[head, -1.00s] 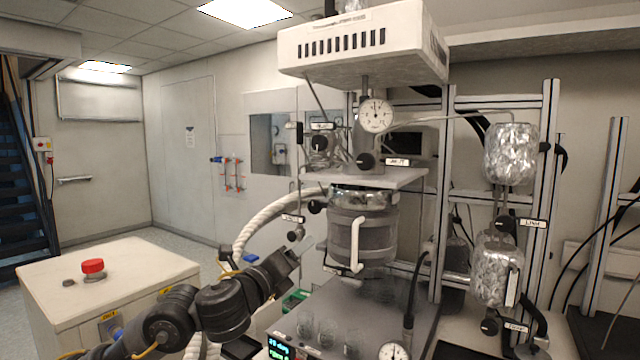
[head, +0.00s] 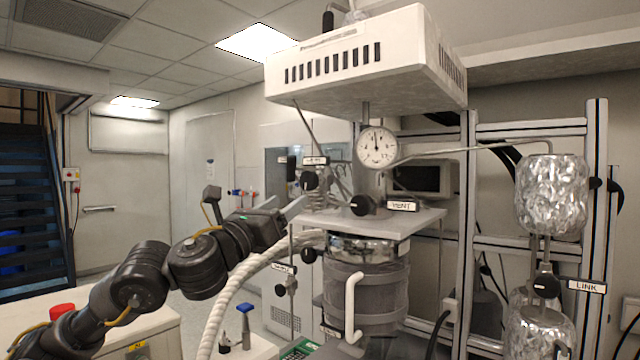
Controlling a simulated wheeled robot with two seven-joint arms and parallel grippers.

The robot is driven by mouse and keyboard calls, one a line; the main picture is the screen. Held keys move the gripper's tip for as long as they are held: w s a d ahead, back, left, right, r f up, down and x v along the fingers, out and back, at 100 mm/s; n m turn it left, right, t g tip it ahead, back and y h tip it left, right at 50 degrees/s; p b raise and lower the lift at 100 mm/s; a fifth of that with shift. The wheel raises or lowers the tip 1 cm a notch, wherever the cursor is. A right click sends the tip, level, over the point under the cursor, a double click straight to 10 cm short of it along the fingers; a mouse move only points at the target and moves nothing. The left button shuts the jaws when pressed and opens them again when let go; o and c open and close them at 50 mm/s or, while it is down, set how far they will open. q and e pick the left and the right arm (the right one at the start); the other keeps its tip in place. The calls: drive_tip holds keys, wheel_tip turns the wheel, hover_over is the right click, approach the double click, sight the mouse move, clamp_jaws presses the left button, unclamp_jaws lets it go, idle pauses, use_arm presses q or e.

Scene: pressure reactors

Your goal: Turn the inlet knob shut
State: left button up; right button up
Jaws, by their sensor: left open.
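The reactor vessel (head: 366,290) stands at the centre under a white top housing (head: 365,62). A black knob (head: 309,181) sits at the upper left of the reactor, beside a small white label (head: 316,160) too small to read surely. Another black knob (head: 308,256) is lower, near a second small label (head: 284,268). I cannot tell for certain which is the inlet knob. My left gripper (head: 290,218) is open and empty, pointing right, just left of and below the upper knob in the picture, apart from it. My right gripper is out of view.
A black knob (head: 363,205) marked VENT and a gauge (head: 378,147) are right of the upper knob. A knob (head: 546,286) marked LINK is farther right. A white braided hose (head: 240,285) curves below my left gripper. A metal frame (head: 468,200) stands at right.

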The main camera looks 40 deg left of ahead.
sight(307, 183)
use_arm(q)
drive_tip(key=p+x, duration=0.1)
drive_tip(key=x, duration=0.2)
drive_tip(key=p+x, duration=0.1)
drive_tip(key=x, duration=0.1)
drive_tip(key=p+x, duration=0.2)
drive_tip(key=x, duration=0.1)
drive_tip(key=shift+w+a+r, duration=0.15)
drive_tip(key=shift+a+r, duration=0.1)
drive_tip(key=shift+r, duration=0.15)
drive_tip(key=shift+w+r, duration=0.2)
drive_tip(key=shift+w, duration=0.1)
drive_tip(key=shift+w+r+p, duration=0.1)
drive_tip(key=shift+w+p, duration=0.05)
drive_tip(key=shift+p, duration=0.2)
drive_tip(key=shift+w+a, duration=0.1)
drive_tip(key=shift+w, duration=0.1)
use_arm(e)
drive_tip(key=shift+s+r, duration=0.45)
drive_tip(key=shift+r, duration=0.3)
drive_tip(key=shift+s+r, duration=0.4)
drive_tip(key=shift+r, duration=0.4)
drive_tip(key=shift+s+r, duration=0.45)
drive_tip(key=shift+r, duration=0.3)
